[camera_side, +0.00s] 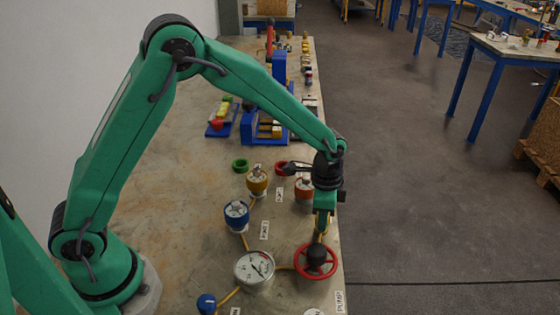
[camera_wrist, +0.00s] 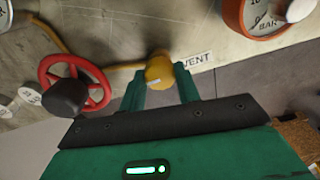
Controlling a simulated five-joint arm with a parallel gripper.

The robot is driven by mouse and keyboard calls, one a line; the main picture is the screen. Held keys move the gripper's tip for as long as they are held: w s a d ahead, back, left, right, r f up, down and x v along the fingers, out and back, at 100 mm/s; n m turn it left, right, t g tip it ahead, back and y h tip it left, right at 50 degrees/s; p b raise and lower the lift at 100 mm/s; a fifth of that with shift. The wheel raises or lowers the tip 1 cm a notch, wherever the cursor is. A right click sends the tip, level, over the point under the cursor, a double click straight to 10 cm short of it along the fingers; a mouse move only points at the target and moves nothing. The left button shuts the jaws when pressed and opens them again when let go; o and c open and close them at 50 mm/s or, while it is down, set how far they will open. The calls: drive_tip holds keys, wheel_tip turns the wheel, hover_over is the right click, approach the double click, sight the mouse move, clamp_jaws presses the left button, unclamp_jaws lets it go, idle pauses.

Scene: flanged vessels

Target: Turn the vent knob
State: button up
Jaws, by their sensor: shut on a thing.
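The vent knob is a yellow knob (camera_wrist: 159,70) beside a white label reading VENT (camera_wrist: 197,60) in the wrist view. My gripper (camera_wrist: 161,84) has one green finger on each side of the knob and is shut on it. In the side view my gripper (camera_side: 325,212) points down near the bench's right edge, above the red wheel. Only a little yellow of the knob (camera_side: 322,226) shows between the fingers there. The far side of the knob is hidden.
A red handwheel (camera_side: 301,264) with a black knob (camera_side: 317,256) stands close in front. The bench ends just to the right.

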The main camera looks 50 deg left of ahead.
drive_tip(key=shift+d+m, duration=0.2)
drive_tip(key=shift+m, duration=0.1)
drive_tip(key=o, duration=1)
drive_tip(key=shift+a, duration=0.1)
drive_tip(key=shift+c, duration=0.2)
drive_tip(key=shift+r, duration=0.1)
drive_tip(key=shift+s+r, duration=0.15)
drive_tip(key=shift+r, duration=3.7)
